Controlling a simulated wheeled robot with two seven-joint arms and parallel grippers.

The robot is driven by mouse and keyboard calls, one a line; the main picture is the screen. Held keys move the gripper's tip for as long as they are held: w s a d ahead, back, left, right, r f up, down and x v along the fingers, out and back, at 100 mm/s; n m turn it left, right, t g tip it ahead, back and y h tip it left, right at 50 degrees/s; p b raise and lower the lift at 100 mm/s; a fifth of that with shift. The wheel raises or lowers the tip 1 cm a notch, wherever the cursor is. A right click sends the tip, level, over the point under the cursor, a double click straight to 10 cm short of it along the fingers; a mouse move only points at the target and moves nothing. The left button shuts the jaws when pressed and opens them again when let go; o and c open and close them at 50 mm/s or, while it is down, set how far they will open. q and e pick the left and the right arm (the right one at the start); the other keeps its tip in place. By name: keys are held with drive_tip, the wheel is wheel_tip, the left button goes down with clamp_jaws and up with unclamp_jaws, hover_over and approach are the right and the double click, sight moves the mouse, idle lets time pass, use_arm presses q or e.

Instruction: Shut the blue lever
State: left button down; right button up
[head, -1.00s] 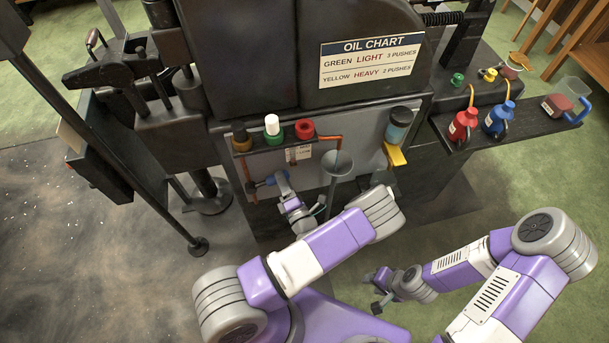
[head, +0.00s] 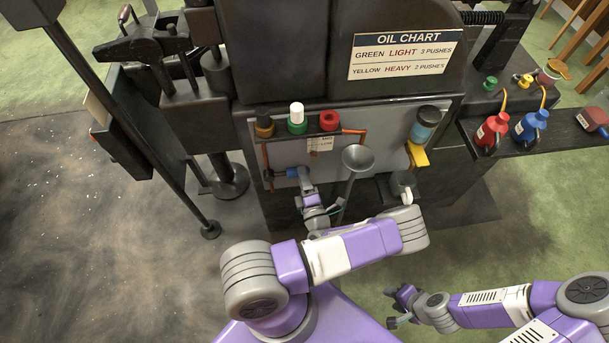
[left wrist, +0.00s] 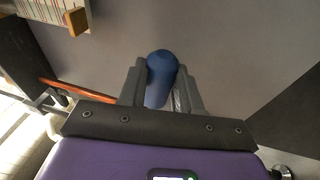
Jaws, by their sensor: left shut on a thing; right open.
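The blue lever (head: 293,173) is on the pipework low at the left of the grey panel, mostly covered by my gripper in the head view. In the left wrist view the blue lever (left wrist: 161,78) shows as a rounded blue handle between my fingers. My left gripper (head: 304,181) is shut on it; its two fingers (left wrist: 160,88) stand on either side of the handle. My right gripper (head: 392,307) is open and empty, low over the green floor, well away from the panel.
A grey funnel (head: 358,157) stands just right of my left gripper. Red, green and brown-capped fittings line a shelf above, with a copper pipe (head: 268,160) at the left. A red oil can (head: 491,131) and a blue one (head: 530,126) stand on the right ledge.

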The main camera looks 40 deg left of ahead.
use_arm(q)
drive_tip(key=c, duration=0.8)
unclamp_jaws()
drive_tip(key=shift+f, duration=0.1)
drive_tip(key=p+v, duration=0.1)
drive_tip(key=v, duration=0.6)
drive_tip(key=shift+s+d, duration=0.2)
drive_tip(key=shift+d, duration=0.05)
